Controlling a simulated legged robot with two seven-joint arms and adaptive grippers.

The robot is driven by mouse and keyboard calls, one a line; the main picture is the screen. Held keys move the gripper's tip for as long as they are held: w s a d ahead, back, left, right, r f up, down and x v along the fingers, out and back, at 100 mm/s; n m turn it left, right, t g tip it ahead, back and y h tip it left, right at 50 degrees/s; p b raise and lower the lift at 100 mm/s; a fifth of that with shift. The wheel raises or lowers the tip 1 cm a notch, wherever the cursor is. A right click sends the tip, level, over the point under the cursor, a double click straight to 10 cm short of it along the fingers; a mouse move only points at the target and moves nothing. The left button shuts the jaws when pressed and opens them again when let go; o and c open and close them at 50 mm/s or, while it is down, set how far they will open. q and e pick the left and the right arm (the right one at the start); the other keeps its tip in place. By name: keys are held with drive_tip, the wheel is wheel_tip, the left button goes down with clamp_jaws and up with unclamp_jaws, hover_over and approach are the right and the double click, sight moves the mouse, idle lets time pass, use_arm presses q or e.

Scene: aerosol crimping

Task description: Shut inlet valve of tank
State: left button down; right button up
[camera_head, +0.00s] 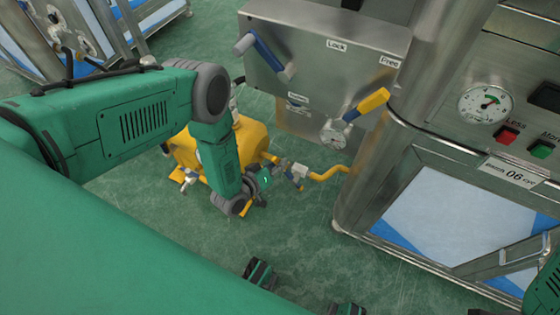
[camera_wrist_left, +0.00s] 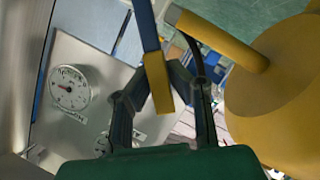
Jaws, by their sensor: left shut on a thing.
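The yellow tank (camera_head: 247,138) stands on the floor, partly hidden behind my left arm. A metal valve (camera_head: 297,170) on its right side joins a bent yellow pipe (camera_head: 330,173). My left gripper (camera_head: 268,177) is at this valve, its fingers small and partly hidden in the head view. In the left wrist view, my left gripper (camera_wrist_left: 159,78) is shut on the yellow end of a blue lever (camera_wrist_left: 148,28). The tank's yellow body (camera_wrist_left: 280,85) is close on the right there.
A steel cabinet (camera_head: 400,165) with red (camera_head: 507,134) and green (camera_head: 542,149) buttons is at right.

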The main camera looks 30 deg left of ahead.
sight(287, 174)
use_arm(q)
drive_tip(key=shift+s+d+r+m+g+y+p, duration=0.15)
drive_tip(key=shift+d+r+m+y+p, duration=0.15)
drive_tip(key=shift+d+m, duration=0.25)
drive_tip(key=shift+s+d+r+m+g+y+p, duration=0.2)
drive_tip(key=shift+d+m+y+p, duration=0.2)
drive_tip(key=shift+d+m, duration=0.15)
drive_tip(key=shift+d+r+m+y, duration=0.1)
drive_tip(key=shift+d+m+y, duration=0.2)
drive_tip(key=shift+d+m, duration=0.2)
drive_tip(key=shift+d+m+y+p, duration=0.35)
drive_tip(key=shift+d+m+y, duration=0.05)
drive_tip(key=shift+d+m, duration=0.1)
drive_tip(key=shift+s+d+m+y, duration=0.1)
drive_tip(key=shift+d+m+y, duration=0.4)
drive_tip(key=shift+d+m, duration=0.2)
use_arm(e)
drive_tip(key=shift+d+r, duration=0.3)
drive_tip(key=shift+r, duration=0.45)
drive_tip(key=shift+d+r, duration=0.25)
drive_tip(key=shift+r, duration=0.45)
use_arm(q)
drive_tip(key=c, duration=1.5)
unclamp_jaws()
drive_tip(key=shift+c, duration=0.2)
drive_tip(key=shift+o, duration=0.2)
drive_tip(key=shift+r, duration=0.1)
drive_tip(key=shift+r, duration=0.1)
